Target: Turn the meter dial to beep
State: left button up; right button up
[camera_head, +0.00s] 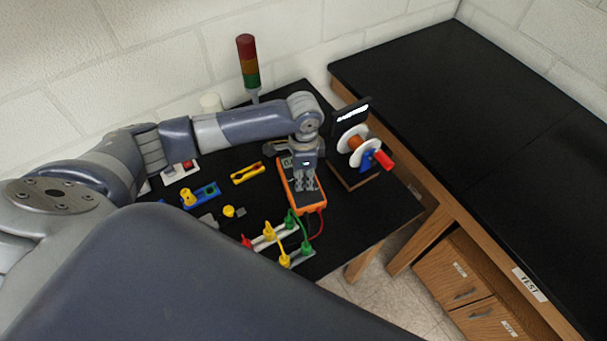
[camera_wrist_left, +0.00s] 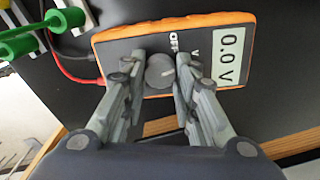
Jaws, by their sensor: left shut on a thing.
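The meter (camera_head: 309,204) is an orange-edged box with a dark face, lying on the black table under my left gripper. In the left wrist view the meter (camera_wrist_left: 208,22) shows a lit display (camera_wrist_left: 233,50) reading 0.0 V. Its round grey dial (camera_wrist_left: 159,72) sits between my left gripper's fingertips, with the labels OFF and V beside it. My left gripper (camera_wrist_left: 165,73) is shut on the dial, a finger on each side. In the head view the left gripper (camera_head: 305,187) hides the dial. I cannot read a beep label. My right gripper is not in view.
Red and green leads with plugs (camera_head: 285,260) lie near the meter's lower end. A reel stand (camera_head: 355,145) is to its right, and a signal tower (camera_head: 248,65) stands behind. Small yellow and blue parts (camera_head: 203,194) lie left. A clear black bench (camera_head: 470,110) is at right.

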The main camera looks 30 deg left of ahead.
aim_at(304, 179)
pick_arm(q)
jog(key=o, duration=1.1)
jog(key=shift+r, duration=0.1)
notch_tip(304, 179, up, 12)
jog(key=shift+f, duration=0.1)
